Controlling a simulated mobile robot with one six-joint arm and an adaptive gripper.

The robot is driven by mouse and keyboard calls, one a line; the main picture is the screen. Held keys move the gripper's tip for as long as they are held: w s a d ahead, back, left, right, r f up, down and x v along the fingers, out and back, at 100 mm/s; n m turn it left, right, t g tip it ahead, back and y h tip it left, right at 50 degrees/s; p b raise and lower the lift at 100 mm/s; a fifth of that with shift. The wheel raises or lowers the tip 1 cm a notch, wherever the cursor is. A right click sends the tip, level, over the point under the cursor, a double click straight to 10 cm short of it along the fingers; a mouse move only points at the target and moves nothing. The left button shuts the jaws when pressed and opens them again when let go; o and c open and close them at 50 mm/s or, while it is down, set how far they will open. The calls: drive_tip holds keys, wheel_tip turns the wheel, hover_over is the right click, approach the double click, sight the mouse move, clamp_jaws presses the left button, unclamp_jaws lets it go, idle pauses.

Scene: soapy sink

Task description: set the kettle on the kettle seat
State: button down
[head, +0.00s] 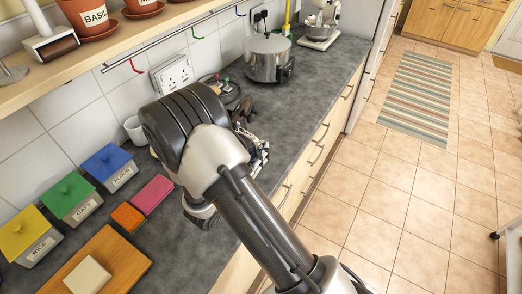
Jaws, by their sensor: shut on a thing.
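My gripper (254,138) is partly hidden behind my own forearm and wrist, above the dark grey worktop. Its fingers show only in part, at the right of the wrist. A dark brown, rounded piece (243,108) shows at the fingers; it may be part of the kettle, but I cannot tell. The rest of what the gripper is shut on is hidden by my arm. A dark, low, round piece (226,92) lies near the wall behind my gripper, among cables; I cannot tell whether it is the kettle seat.
A silver round cooker (268,58) stands beyond my gripper, with a mixer (320,28) farther back. A shelf (100,52) overhangs the wall side.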

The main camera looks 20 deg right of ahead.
drive_tip(key=shift+f, duration=0.15)
idle(0.3)
drive_tip(key=c, duration=1.4)
unclamp_jaws()
drive_tip(key=shift+s+f, duration=0.1)
drive_tip(key=shift+f, duration=0.05)
drive_tip(key=v, duration=1.2)
drive_tip(key=shift+r, duration=0.25)
